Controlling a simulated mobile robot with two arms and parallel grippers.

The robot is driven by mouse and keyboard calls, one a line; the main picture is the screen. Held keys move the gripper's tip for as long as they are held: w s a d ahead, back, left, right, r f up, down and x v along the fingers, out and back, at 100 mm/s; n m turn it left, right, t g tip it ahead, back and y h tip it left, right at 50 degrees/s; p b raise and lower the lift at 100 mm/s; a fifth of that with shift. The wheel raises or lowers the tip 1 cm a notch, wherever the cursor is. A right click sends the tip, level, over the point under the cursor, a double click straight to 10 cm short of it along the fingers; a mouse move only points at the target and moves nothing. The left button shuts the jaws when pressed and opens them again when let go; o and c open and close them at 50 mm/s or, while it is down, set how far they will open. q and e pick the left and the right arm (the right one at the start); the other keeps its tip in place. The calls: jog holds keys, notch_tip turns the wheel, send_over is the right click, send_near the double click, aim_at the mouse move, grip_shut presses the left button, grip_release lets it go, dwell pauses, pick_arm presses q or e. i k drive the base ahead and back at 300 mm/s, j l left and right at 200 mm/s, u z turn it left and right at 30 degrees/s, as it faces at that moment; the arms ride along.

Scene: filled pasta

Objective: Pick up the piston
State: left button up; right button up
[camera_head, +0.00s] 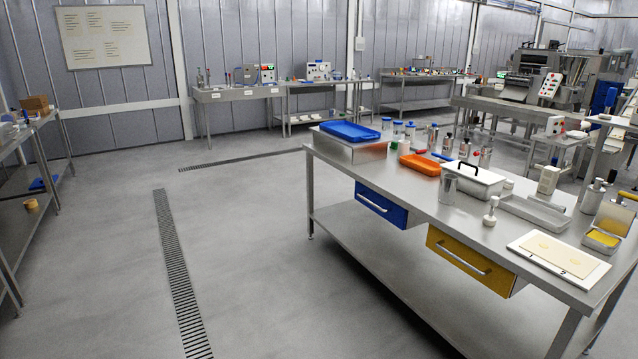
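I see a room from a distance, with a steel worktable (415,205) on the right. A small upright piece with a white round foot and a thin top (490,216) stands near the table's front edge; it may be the piston, but it is too small to tell. A clear cylinder (448,188) stands to its left. Several small bottles and jars (411,131) stand farther back, and any of them could hide parts of other items. Neither of my grippers is in view.
The table also holds a blue tray (350,131), an orange tray (420,165), a lidded steel box (472,182) and a white board with dough (558,254). Blue (381,207) and yellow (470,262) drawers hang below. Open floor (250,260) lies to the left.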

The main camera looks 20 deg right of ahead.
aim_at(489, 221)
jog(key=i+l+z, duration=0.1)
jog(key=i+z, duration=0.35)
jog(key=i, duration=0.25)
jog(key=i+j+z, duration=0.15)
jog(key=i+z, duration=0.35)
jog(key=i, duration=0.15)
